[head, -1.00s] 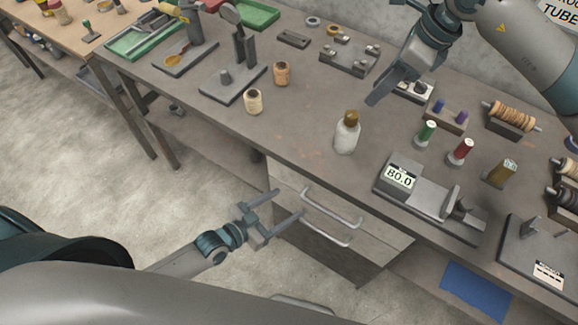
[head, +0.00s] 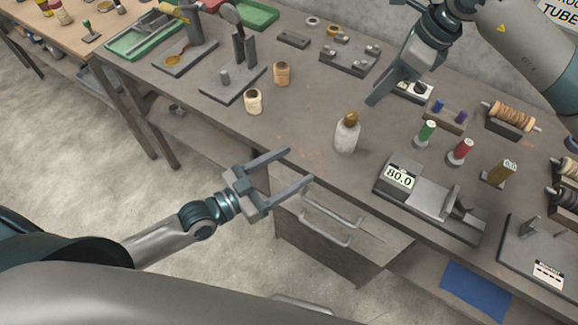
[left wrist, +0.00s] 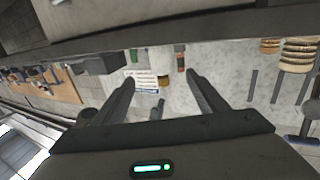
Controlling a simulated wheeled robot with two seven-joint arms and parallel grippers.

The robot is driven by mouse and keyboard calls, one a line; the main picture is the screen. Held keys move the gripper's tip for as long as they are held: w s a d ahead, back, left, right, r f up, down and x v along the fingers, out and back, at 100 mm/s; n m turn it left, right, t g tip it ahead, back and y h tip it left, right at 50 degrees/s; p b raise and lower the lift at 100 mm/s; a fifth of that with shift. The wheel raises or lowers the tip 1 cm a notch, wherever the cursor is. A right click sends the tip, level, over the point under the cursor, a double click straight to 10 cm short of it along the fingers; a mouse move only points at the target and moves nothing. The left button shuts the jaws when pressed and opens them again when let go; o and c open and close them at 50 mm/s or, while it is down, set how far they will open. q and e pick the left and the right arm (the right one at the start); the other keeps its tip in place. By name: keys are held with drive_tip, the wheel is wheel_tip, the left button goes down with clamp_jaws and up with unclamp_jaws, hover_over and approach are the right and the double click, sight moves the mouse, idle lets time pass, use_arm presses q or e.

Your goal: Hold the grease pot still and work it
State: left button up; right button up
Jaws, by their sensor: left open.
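A white pot with a brown cap (head: 346,135), which looks like the grease pot, stands upright near the front edge of the bench. My left gripper (head: 299,166) is open and empty, left of and below the pot in the head view, by the bench front edge. Its two spread fingers also show in the left wrist view (left wrist: 162,82), with nothing between them that I can see held. My right gripper (head: 385,88) is above and right of the pot, apart from it. Its fingers are seen edge-on, so its opening is unclear.
Two small tan pots (head: 253,101) (head: 282,73) stand to the left. Drawer handles (head: 330,235) jut out below the bench edge.

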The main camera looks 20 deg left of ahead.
sight(338, 140)
use_arm(q)
drive_tip(key=x, duration=1.7)
drive_tip(key=shift+w+d, duration=0.1)
drive_tip(key=shift+w, duration=0.15)
